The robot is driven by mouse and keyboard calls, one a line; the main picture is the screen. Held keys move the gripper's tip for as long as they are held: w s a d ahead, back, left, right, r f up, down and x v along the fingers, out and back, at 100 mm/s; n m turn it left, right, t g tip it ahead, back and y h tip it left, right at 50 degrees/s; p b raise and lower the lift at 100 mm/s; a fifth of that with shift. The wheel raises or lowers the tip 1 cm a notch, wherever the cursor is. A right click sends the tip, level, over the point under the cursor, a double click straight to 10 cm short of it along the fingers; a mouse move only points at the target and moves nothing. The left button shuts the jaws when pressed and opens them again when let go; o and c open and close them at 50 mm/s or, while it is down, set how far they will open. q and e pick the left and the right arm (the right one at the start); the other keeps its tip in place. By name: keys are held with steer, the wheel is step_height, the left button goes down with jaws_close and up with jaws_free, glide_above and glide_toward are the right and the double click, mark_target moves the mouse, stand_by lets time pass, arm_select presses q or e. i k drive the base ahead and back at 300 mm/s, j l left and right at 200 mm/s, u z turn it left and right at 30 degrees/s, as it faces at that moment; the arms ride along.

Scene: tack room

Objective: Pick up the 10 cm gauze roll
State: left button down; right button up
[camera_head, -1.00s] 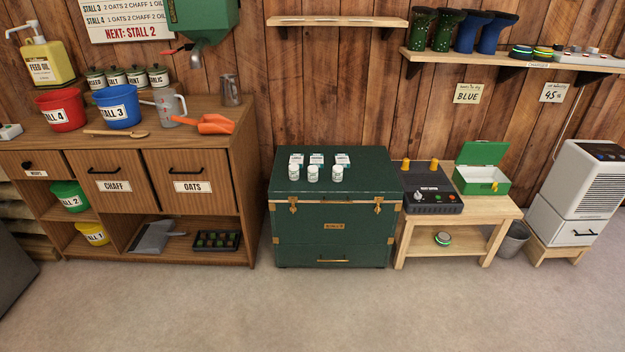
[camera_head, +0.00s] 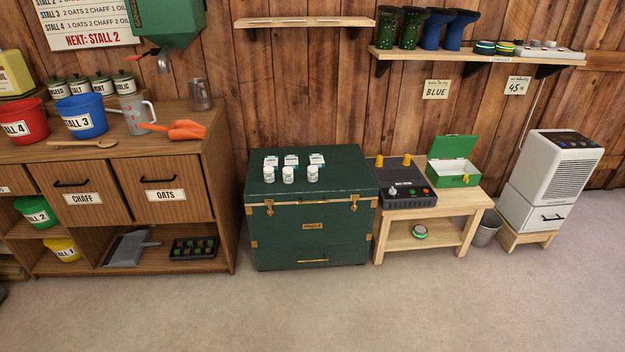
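Three small white rolls stand in a row on top of the dark green trunk (camera_head: 354,232): a left roll (camera_head: 268,175), a middle roll (camera_head: 288,175) and a right roll (camera_head: 312,173). Behind them are three small white cards or packs (camera_head: 291,160), with print too small to read. I cannot tell which roll is the 10 cm gauze roll. Neither of my grippers shows in the head view.
Left of the trunk stands a wooden feed cabinet (camera_head: 216,215) with buckets on it. Right of it is a low wooden bench (camera_head: 455,208) with a black device (camera_head: 405,197) and an open green box (camera_head: 454,181). The floor (camera_head: 330,310) in front is clear.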

mark_target(311, 169)
steer(key=i+l+u, duration=0.15)
steer(key=i+l, duration=1.2)
